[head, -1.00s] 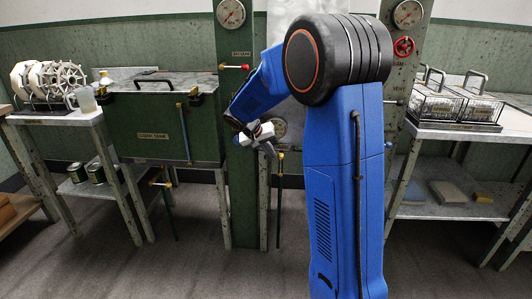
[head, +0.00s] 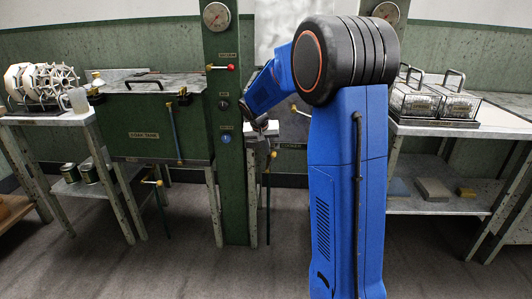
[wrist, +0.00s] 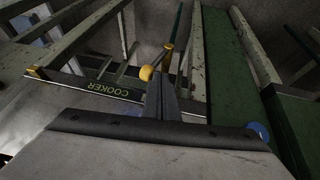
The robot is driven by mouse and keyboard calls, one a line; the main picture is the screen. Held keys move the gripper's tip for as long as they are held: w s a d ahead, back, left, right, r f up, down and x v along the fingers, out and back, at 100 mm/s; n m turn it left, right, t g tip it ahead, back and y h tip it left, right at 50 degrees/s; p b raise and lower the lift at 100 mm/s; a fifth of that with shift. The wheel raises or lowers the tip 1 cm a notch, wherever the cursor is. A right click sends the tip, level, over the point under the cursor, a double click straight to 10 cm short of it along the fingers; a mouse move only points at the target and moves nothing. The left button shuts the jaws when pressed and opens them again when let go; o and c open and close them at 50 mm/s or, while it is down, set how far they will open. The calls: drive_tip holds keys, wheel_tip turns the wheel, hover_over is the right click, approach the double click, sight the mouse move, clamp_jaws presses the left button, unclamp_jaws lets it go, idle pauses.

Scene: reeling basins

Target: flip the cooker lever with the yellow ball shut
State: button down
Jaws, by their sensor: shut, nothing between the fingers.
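The cooker (head: 291,130) is partly hidden behind my arm in the head view; its COOKER plate (wrist: 114,90) shows in the wrist view. The lever's yellow ball (wrist: 146,73) is close to my fingertips in the wrist view, and it also shows small below my gripper in the head view (head: 273,154). A brass fitting (wrist: 168,47) and a green pipe lie beyond the ball. My gripper (wrist: 162,76) is shut and empty, beside the ball's right side. I cannot tell whether it touches the ball. The lever's arm is mostly hidden by the fingers.
A green post (head: 226,190) with a gauge and a red-ball lever (head: 230,67) stands left of the cooker. The soak tank (head: 150,125) is further left, with its own yellow-ball lever (head: 160,183). A table with wire baskets (head: 432,98) is at right. The floor in front is clear.

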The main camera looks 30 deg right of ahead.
sight(274, 153)
drive_tip(key=shift+s+d+f+m+t+y, duration=0.1)
drive_tip(key=shift+s+d+m+t+y, duration=0.1)
drive_tip(key=shift+s+d+t+y, duration=0.3)
drive_tip(key=shift+s+d+f+m+t+y, duration=0.1)
drive_tip(key=shift+s+d+m+t+y, duration=0.2)
drive_tip(key=shift+d+y, duration=0.45)
drive_tip(key=s+d+f, duration=0.5)
drive_tip(key=d+f, duration=0.2)
drive_tip(key=f, duration=0.1)
drive_tip(key=shift+d+f, duration=0.3)
drive_tip(key=shift+d, duration=0.05)
drive_tip(key=shift+s, duration=0.1)
drive_tip(key=s+d+r, duration=0.4)
drive_tip(key=s+r, duration=0.3)
drive_tip(key=s, duration=0.2)
drive_tip(key=shift+r, duration=0.4)
